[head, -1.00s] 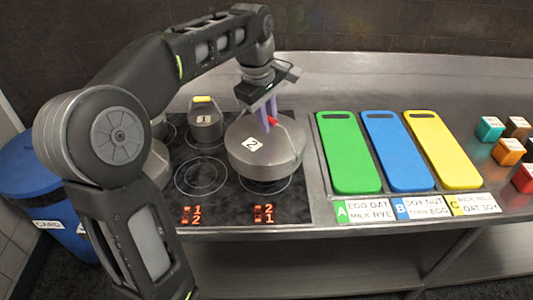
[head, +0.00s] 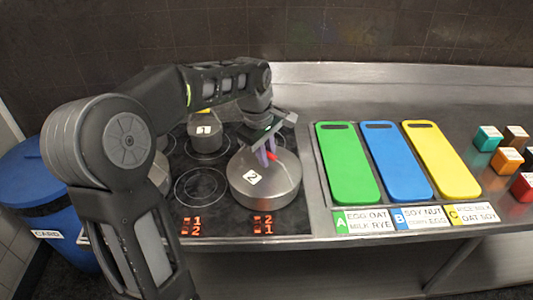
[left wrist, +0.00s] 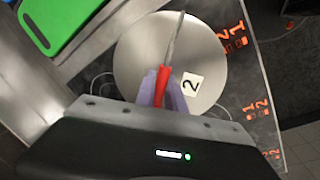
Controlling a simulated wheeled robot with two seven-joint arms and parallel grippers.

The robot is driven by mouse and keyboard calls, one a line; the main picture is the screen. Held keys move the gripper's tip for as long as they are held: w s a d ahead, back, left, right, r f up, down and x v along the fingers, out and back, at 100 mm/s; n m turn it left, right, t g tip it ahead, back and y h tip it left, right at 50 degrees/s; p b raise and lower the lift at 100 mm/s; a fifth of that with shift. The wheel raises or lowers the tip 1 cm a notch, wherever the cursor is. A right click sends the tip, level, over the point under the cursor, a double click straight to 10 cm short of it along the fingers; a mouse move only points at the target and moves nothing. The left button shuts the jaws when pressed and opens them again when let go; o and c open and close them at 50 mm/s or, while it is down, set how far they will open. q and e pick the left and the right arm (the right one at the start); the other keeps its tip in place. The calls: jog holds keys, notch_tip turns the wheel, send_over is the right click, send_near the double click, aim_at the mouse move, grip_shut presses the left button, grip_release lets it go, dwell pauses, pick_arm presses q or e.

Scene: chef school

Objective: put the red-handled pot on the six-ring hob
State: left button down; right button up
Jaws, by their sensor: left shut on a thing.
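The red-handled pot (head: 265,186) is a grey metal pot with a lid and a white label marked 2. In the head view it is at the front right of the black hob (head: 228,222), over or on the front right ring. My left gripper (head: 268,156) is above it, with its purple fingers shut on the red handle. In the left wrist view, the fingers (left wrist: 162,92) close around the red handle (left wrist: 162,84) over the round lid (left wrist: 140,48). The pot looks level. My right gripper is not in view.
A yellow-handled pot (head: 206,138) marked 1 stands at the back of the hob. Another grey pot is partly hidden behind my arm. Green (head: 347,165), blue (head: 397,160) and yellow (head: 441,158) boards lie to the right.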

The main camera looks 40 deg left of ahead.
aim_at(261, 174)
pick_arm(q)
jog(key=c, duration=1.8)
grip_release()
jog(key=shift+f, duration=0.15)
jog(key=shift+c, duration=0.2)
jog(key=o, duration=0.4)
jog(key=shift+o, duration=0.2)
notch_tip(261, 174, up, 12)
jog(key=s, duration=0.2)
jog(key=shift+s+b, duration=0.15)
jog(key=shift+b, duration=0.15)
jog(key=shift+a, duration=0.1)
